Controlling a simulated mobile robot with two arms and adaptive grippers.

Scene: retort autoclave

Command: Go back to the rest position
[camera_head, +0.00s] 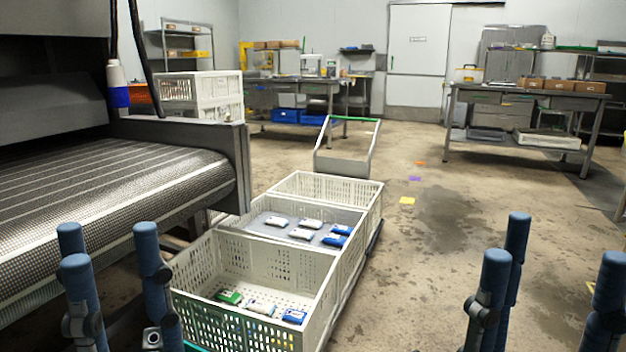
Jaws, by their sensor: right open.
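My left gripper (112,243) is at the lower left, in front of the conveyor and left of the near crate. Its blue fingers point up and stand apart with nothing between them. My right gripper (560,248) is at the lower right over bare floor. Its blue fingers are also spread and empty. The lower parts of both grippers are cut off by the bottom edge of the picture.
A mesh conveyor (100,215) runs along the left. White crates stand in a row: the near crate (255,258) and the middle crate (345,212) hold several small packs. A wheeled cart (345,165) stands behind.

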